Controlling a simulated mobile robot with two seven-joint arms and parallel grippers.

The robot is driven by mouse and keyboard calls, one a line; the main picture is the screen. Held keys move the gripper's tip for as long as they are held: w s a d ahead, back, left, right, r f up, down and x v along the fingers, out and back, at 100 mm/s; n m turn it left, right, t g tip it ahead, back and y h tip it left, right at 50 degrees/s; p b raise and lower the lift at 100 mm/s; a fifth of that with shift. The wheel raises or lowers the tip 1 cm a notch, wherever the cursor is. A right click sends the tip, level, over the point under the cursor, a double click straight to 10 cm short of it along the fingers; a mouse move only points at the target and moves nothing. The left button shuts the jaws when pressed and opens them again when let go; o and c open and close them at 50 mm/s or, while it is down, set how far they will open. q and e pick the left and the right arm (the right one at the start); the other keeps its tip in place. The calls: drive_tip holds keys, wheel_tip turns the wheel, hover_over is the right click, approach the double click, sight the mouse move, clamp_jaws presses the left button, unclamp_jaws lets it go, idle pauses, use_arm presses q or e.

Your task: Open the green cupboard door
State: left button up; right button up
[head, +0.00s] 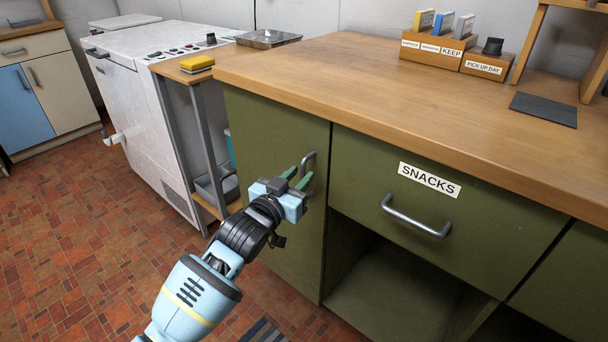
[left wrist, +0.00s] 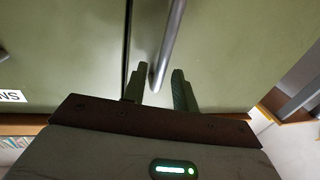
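The green cupboard door (head: 275,130) is the tall panel at the left end of the green counter, and it looks closed. Its silver handle (head: 308,165) stands upright near the door's right edge. My left gripper (head: 298,178) is at the lower part of this handle, with its fingers apart. In the left wrist view the handle (left wrist: 166,50) comes down between the two open fingertips (left wrist: 158,85), and I see no finger pressed on it. The door (left wrist: 220,50) fills the right of that view. My right gripper is not in view.
A green drawer labelled SNACKS (head: 440,205) with a silver handle is right of the door, above an open compartment (head: 390,290). A white appliance (head: 140,110) and a small wooden shelf stand at the left. Tiled floor (head: 60,240) lies free in front.

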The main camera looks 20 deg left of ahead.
use_arm(q)
drive_tip(key=shift+w+d+b, duration=0.2)
drive_tip(key=shift+w+b, duration=0.1)
drive_tip(key=shift+w, duration=1)
clamp_jaws()
